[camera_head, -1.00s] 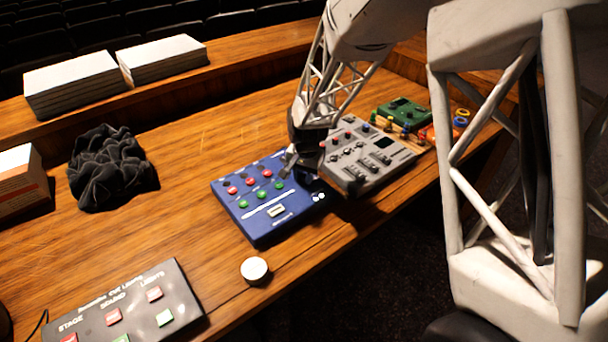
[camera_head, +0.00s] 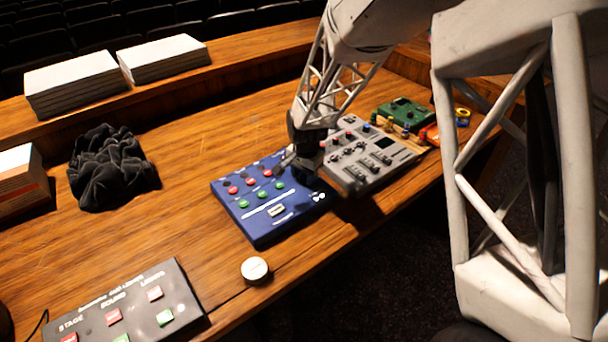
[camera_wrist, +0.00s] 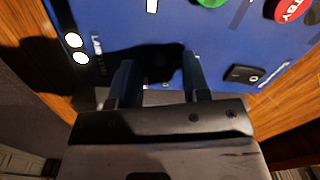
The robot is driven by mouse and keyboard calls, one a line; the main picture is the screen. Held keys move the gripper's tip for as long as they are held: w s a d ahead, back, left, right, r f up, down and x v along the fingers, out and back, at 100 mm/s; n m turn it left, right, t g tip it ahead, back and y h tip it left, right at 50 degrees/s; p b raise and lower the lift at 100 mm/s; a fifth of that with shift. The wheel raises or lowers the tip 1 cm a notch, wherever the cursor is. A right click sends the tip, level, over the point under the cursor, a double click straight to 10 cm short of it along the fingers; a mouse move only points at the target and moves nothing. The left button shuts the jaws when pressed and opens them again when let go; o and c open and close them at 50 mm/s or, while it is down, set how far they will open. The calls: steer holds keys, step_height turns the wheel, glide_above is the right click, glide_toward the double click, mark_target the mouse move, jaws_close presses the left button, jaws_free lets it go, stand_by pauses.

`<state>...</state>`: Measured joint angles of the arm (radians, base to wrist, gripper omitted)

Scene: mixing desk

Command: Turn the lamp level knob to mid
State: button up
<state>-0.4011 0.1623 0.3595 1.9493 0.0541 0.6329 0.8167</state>
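The blue control box (camera_head: 254,228) lies on the wooden desk with red and green buttons on top. It also fills the upper part of the wrist view (camera_wrist: 130,30). My gripper (camera_head: 292,162) is low over its right part, pointing down. In the wrist view my gripper (camera_wrist: 160,78) has its two dark fingers apart, close to the panel. A dark shape lies between and beyond the fingertips, in shadow. I cannot tell whether it is the lamp level knob or only shadow, or whether a finger touches it. A partly covered white label is left of the fingers.
A grey mixer (camera_head: 368,168) stands close to the right of the blue box, with a green board (camera_head: 404,112) beyond. A white round object (camera_head: 255,269) and a black button panel (camera_head: 140,300) are nearer. Dark cloth (camera_head: 108,168) lies left. The desk between is clear.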

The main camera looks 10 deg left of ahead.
mark_target(305, 177)
steer(key=shift+o, duration=0.6)
steer(key=shift+r, duration=0.1)
steer(key=shift+s+d+r, duration=0.1)
steer(key=shift+r, duration=1.8)
steer(key=shift+d+r, duration=0.1)
steer(key=shift+r, duration=1.8)
steer(key=s+d+r+n+t, duration=0.1)
steer(key=s+d+r+n, duration=0.1)
steer(key=s+d+r, duration=1.35)
steer(key=s+d+n, duration=0.1)
steer(key=s+d, duration=0.5)
steer(key=s, duration=0.3)
steer(key=s+d+r+n+t, duration=0.1)
steer(key=s+d+n, duration=0.1)
steer(key=s+d, duration=0.4)
steer(key=s, duration=0.4)
steer(key=shift+d+r+h, duration=0.15)
steer(key=shift+r+h, duration=0.15)
steer(key=shift+h, duration=0.1)
